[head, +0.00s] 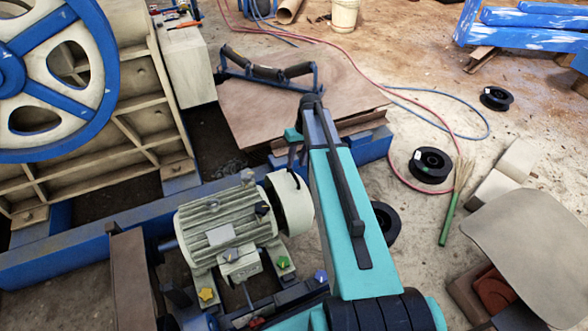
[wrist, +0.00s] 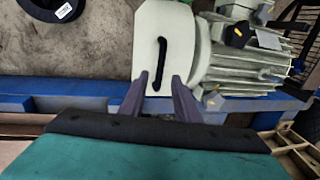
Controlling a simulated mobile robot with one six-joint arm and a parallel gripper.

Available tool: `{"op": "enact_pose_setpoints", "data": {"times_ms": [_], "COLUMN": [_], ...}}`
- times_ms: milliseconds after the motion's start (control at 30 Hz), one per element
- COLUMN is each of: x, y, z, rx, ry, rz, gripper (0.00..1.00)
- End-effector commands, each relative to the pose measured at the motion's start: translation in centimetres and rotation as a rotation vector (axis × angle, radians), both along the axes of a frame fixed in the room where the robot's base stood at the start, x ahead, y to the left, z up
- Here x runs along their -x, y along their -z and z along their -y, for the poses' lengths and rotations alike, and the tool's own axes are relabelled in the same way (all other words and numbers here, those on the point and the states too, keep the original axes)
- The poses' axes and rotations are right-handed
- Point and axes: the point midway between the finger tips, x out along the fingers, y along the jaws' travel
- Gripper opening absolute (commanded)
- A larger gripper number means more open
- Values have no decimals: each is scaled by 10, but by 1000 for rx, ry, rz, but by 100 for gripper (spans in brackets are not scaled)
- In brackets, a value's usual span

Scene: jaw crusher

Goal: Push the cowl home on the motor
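The motor (head: 222,222) is a grey-green ribbed body on the blue frame, with a pale plate on its side. The cowl (head: 291,210) is a cream cap at the motor's right end, with a dark line between them; I cannot tell how far it is seated. In the wrist view the cowl (wrist: 178,30) has a black bar handle (wrist: 162,62), and the motor (wrist: 245,62) lies to its right. My gripper (wrist: 160,84) is open, its two dark fingers apart on either side of the handle's lower end. I cannot tell whether they touch the cowl.
A large blue and cream flywheel (head: 55,75) stands at the left. Black spools (head: 431,165), red and blue hoses and a green-handled brush (head: 449,215) lie on the floor at right.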

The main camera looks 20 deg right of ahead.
Motion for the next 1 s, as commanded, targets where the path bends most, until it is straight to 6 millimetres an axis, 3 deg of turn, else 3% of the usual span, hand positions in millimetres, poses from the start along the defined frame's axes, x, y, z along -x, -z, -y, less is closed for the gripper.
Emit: {"op": "enact_pose_setpoints", "data": {"times_ms": [333,767,933,1000], "x": [0,0,0,0], "y": [38,45,45,45], "z": [-8,-9,-9,-9], "rx": [-1,0,0,0], "ry": [0,0,0,0], "rz": [-1,0,0,0], "gripper": [29,29,4,0]}}
